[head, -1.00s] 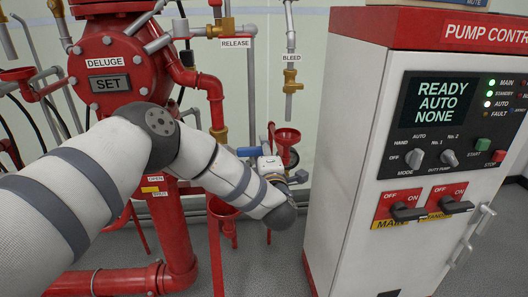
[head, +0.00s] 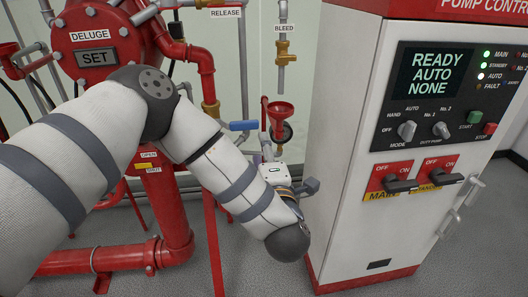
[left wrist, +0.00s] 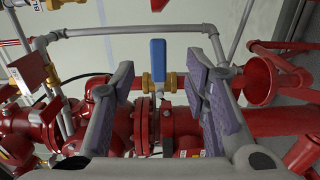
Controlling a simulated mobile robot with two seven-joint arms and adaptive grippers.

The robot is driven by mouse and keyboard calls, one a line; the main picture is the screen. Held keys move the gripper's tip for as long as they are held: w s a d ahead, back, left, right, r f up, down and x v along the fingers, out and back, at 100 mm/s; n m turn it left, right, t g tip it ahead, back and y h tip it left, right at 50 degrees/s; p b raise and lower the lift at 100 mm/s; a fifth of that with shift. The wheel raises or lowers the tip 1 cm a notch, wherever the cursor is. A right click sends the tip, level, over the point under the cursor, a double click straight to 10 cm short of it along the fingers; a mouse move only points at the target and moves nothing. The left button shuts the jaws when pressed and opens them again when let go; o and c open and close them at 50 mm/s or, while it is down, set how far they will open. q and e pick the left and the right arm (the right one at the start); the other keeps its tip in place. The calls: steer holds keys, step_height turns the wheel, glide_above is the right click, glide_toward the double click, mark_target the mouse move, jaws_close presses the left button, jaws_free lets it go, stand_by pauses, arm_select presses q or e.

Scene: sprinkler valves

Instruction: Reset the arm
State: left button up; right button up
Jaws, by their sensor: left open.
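My left arm reaches in from the left in the head view, its wrist bent beside the pump control cabinet. My left gripper (left wrist: 163,98) is open, with two grey padded fingers spread apart in the left wrist view and nothing between the pads. In the head view the arm and wrist largely hide the fingers. A blue valve handle (head: 243,126) lies behind the gripper. It also shows upright in the left wrist view (left wrist: 158,60), in the gap between the fingers, seemingly beyond them. My right gripper is not in view.
The white pump control cabinet (head: 340,130) stands close on the right of my wrist. The red deluge valve (head: 105,45) and its pipes stand behind the arm. A red funnel (head: 281,110) stands beside the blue handle. Grey floor (head: 245,275) shows below.

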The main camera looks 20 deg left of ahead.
arm_select(q)
steer(key=s+d+f+m+g+h+p, duration=0.1)
steer(key=s+d+f+m+g+h, duration=0.3)
steer(key=s+f+m, duration=0.5)
steer(key=s+d+f+m+g+h+p, duration=0.1)
steer(key=s+f+m+g+h+p, duration=0.15)
steer(key=s+f+m+h, duration=0.55)
steer(key=s+a+f+m+g, duration=0.1)
steer(key=s+a+m+g, duration=0.1)
steer(key=s, duration=0.8)
steer(key=s+a+f+m+g+y, duration=0.1)
steer(key=s+g, duration=0.4)
steer(key=s, duration=0.6)
steer(key=s+a+f+m+g+y, duration=0.1)
steer(key=s+a+f+m+g, duration=0.1)
steer(key=s, duration=0.9)
steer(key=shift+a+f+m+g+p, duration=0.45)
steer(key=shift+a+m+g, duration=0.5)
steer(key=shift+g, duration=0.2)
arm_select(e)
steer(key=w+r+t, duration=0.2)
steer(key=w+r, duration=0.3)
arm_select(q)
steer(key=shift+w, duration=0.15)
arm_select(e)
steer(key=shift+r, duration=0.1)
